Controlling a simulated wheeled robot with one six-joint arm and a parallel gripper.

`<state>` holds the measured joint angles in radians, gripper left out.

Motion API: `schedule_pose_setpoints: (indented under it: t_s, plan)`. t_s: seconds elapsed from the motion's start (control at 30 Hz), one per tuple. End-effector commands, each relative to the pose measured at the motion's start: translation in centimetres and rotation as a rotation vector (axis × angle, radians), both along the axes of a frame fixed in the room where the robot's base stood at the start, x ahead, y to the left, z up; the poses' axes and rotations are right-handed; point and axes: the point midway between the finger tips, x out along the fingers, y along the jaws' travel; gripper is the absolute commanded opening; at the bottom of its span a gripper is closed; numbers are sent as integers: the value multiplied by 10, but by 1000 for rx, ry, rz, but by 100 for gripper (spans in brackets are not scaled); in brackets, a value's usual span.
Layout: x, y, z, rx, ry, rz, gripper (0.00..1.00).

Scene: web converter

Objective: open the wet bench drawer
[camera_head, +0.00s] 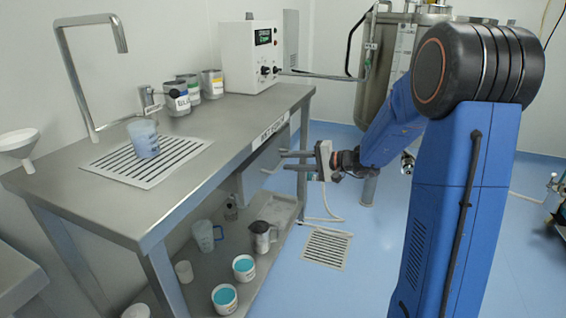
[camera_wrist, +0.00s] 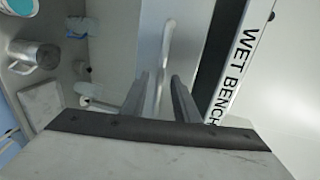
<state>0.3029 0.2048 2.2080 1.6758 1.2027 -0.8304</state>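The wet bench (camera_head: 200,150) is a steel table with a "WET BENCH" label on its front edge, also seen in the wrist view (camera_wrist: 240,65). Its grey drawer (camera_head: 258,165) sits under the top near the right end and looks shut. The drawer's bar handle (camera_wrist: 166,50) shows in the wrist view. My gripper (camera_head: 285,160) is in front of the drawer, its two fingers pointing at it, open with a gap between them. In the wrist view the handle lies in line with the gap between the fingers (camera_wrist: 160,95); contact cannot be told.
A lower shelf (camera_head: 275,210) holds jugs and tubs with blue contents (camera_head: 224,297). On the top stand a beaker (camera_head: 144,138), a tap, labelled pots and a white control box (camera_head: 250,55). A steel tank (camera_head: 385,60) stands behind my arm. Floor right of the bench is mostly clear.

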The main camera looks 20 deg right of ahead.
Motion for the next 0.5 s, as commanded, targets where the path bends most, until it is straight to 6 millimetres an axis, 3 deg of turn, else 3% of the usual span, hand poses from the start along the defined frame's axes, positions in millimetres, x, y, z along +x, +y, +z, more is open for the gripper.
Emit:
schedule_pose_setpoints:
  t_s: [0.2, 0.5]
  plan:
    - [14, 19, -5, 1, 1, 1, 28]
    - [18, 24, -7, 0, 1, 0, 28]
